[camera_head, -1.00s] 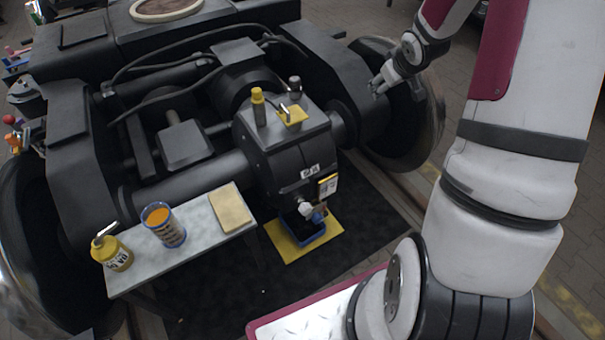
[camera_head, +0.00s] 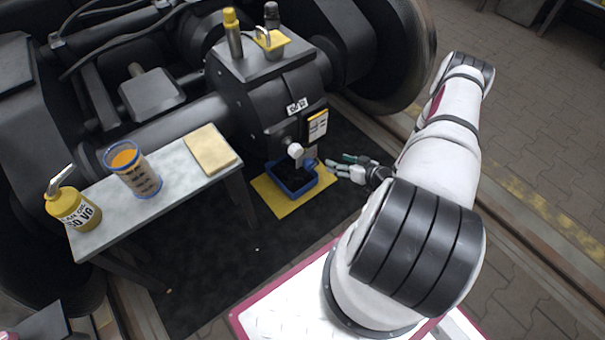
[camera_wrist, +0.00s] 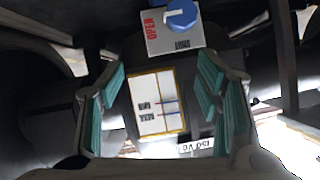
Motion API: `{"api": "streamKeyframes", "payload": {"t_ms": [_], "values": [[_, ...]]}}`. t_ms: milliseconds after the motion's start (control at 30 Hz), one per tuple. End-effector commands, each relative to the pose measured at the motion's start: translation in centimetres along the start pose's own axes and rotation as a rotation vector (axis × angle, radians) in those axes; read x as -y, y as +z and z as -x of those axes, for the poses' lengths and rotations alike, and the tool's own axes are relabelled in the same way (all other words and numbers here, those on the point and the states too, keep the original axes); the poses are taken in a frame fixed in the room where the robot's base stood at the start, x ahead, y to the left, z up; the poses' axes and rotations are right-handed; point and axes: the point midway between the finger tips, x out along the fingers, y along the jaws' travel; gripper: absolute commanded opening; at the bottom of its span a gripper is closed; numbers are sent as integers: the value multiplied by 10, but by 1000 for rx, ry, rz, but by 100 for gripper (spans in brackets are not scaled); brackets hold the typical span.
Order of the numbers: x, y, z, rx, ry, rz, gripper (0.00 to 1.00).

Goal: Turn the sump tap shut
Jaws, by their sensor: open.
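The sump tap is a round blue knob (camera_wrist: 182,14) with a white pointer bar, at the top of the wrist view. It sits by a white plate (camera_wrist: 172,38) with a red OPEN and a second, dark word. In the head view, a small blue part (camera_head: 310,161) shows low on the gearbox, beside a white round fitting (camera_head: 295,150). My gripper (camera_head: 338,164) is open and empty, just right of this part and apart from it. In the wrist view, the teal-padded fingers (camera_wrist: 165,100) stand wide apart, with the knob beyond them.
A blue tray (camera_head: 313,184) stands on a yellow mat (camera_head: 270,199) under the gearbox (camera_head: 265,105). A yellow-framed card (camera_head: 317,127) hangs above the tap. A bench (camera_head: 118,224) at left holds an oil can (camera_head: 73,208), a jug (camera_head: 134,170) and a tan pad (camera_head: 210,150).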

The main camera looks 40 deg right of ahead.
Motion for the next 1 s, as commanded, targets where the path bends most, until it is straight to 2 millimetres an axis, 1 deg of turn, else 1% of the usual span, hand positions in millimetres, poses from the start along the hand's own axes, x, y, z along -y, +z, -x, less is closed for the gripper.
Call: {"api": "streamKeyframes", "payload": {"t_ms": [33, 100, 200, 333, 467, 800, 1000], "values": [[5, 20, -2, -27, -6, -24, 59], [11, 33, -2, -56, -14, -45, 59], [16, 42, -2, -82, -21, -60, 59], [17, 43, -8, -90, -24, -63, 59], [18, 42, -26, -90, -25, -62, 59], [19, 37, -92, -88, -24, -63, 59], [19, 34, -123, -87, -23, -62, 59]]}}
